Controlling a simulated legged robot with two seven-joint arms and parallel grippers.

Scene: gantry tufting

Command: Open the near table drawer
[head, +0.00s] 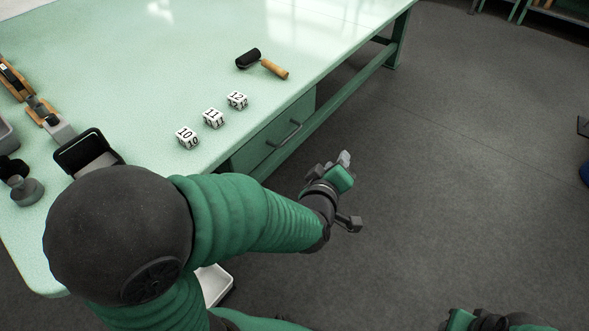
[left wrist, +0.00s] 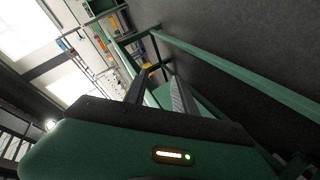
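The near table drawer (head: 262,146) is a green front under the edge of the pale green table (head: 345,25). It appears shut, flush with the frame beside it. Its dark bar handle (head: 285,134) runs along the front. My left gripper (head: 343,163) is in front of the drawer, to the right of and below the handle in the head view, apart from it. In the left wrist view its two fingers (left wrist: 160,82) stand apart with nothing between them. My right gripper (head: 490,321) shows only in part at the bottom edge; its fingers are hidden.
Three white number blocks (head: 213,118) and a roller with a wooden handle (head: 268,64) lie on the table near its edge. Tools and a dark-rimmed container (head: 88,152) are at the left. A white tray (head: 214,284) shows below my left arm.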

